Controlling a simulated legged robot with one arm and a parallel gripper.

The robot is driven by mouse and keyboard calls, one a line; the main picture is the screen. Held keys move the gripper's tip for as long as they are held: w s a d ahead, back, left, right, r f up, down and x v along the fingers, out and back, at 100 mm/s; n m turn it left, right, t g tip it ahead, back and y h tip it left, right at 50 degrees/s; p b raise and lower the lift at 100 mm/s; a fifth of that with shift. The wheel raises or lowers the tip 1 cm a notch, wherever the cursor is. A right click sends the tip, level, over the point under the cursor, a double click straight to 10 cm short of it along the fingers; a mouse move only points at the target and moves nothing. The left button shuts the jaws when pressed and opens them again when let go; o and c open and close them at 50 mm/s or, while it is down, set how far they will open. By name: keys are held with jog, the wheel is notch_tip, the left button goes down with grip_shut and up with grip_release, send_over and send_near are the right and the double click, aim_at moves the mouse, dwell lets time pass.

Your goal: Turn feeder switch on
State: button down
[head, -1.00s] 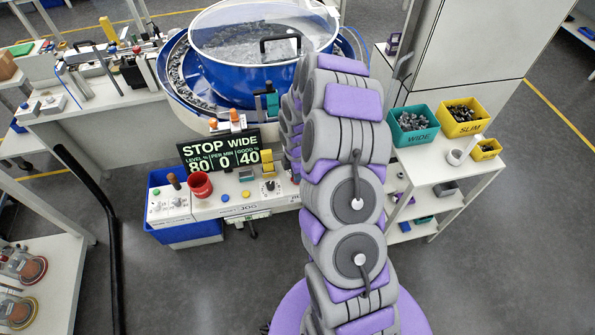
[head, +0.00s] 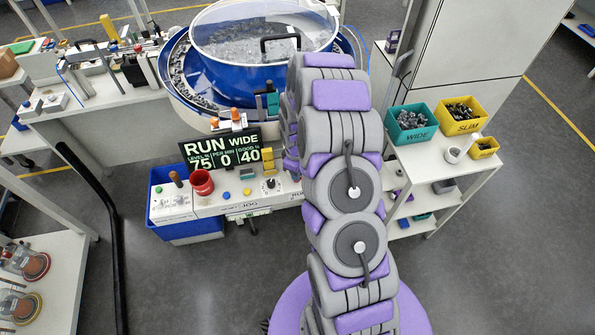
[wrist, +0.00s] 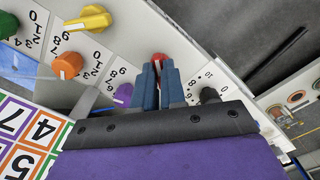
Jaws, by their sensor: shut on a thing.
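In the wrist view my gripper (wrist: 158,72) is shut on a red knob (wrist: 160,58), which shows between its two dark blue fingers. The fingers hide most of this knob and its scale. A purple knob (wrist: 123,93) is just left of the fingers and a black knob (wrist: 209,95) just right. I cannot read a label that names the feeder switch. In the head view my arm hides the gripper. The display (head: 222,151) reads RUN, WIDE, 75, 0 and 40. The blue bowl feeder (head: 230,80) stands behind it under a clear cover.
An orange knob (wrist: 67,65), a yellow knob (wrist: 88,20) and a green knob (wrist: 7,24) stand further left. A teal bin (head: 410,123) and a yellow bin (head: 461,115) hold parts on the right shelf.

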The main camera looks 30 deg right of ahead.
jog(key=shift+w+r+m, duration=0.15)
jog(key=shift+w+m, duration=0.1)
jog(key=shift+m, duration=0.35)
jog(key=c, duration=1.2)
grip_release()
jog(key=shift+s, duration=0.1)
notch_tip(320, 180, up, 17)
jog(key=p, duration=0.1)
jog(key=s+a+r+m+b, duration=0.1)
jog(key=s+a+r, duration=0.35)
jog(key=s, duration=0.25)
jog(key=s+a+r+m+b, duration=0.1)
jog(key=s+a+r+b, duration=0.1)
jog(key=s+a+r, duration=0.3)
jog(key=s+a+m+g+b, duration=0.1)
jog(key=s+a, duration=0.1)
jog(key=s, duration=0.8)
jog(key=s+a+m+b, duration=0.1)
jog(key=s+a+m, duration=0.1)
jog(key=s, duration=0.9)
jog(key=shift+a+r+m+g, duration=0.3)
jog(key=shift+a+g, duration=0.1)
jog(key=shift+a, duration=0.25)
